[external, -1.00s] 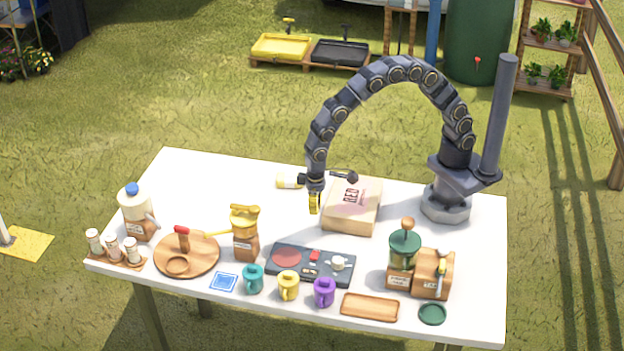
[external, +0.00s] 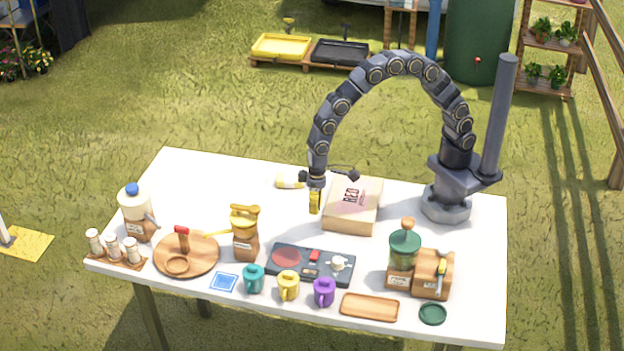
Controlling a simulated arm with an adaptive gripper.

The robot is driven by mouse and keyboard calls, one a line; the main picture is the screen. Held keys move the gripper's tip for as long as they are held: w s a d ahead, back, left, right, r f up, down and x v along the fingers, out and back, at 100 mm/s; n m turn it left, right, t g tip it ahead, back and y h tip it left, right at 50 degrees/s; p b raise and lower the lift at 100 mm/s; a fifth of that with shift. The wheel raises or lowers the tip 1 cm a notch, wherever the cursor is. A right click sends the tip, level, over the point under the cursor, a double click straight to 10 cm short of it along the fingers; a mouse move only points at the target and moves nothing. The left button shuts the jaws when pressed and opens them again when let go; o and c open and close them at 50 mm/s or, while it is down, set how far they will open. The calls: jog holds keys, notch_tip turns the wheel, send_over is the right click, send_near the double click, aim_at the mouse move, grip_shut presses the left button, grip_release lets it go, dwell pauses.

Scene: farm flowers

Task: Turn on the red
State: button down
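A dark flat panel (external: 335,278) lies at the front middle of the table. It bears a round red disc (external: 286,257), a small red part (external: 314,256) near its middle and a small white pot-like piece (external: 338,264) on the right. A tan box marked "RED" (external: 353,212) sits behind the panel. My gripper (external: 315,207), with yellow fingertips, hangs pointing down just left of this box and behind the panel, apart from the panel. Its fingers are too small to tell whether they are open or shut.
Teal (external: 254,280), yellow (external: 288,286) and purple (external: 324,293) mugs stand in front of the panel. A wooden tray (external: 370,306) lies at the front edge. The table's back left is clear.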

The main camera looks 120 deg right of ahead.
aim_at(313, 255)
jog(key=f, duration=0.4)
jog(key=w+a+f, duration=0.1)
jog(key=f, duration=0.9)
jog(key=shift+w+a, duration=0.25)
jog(key=shift+a, duration=0.05)
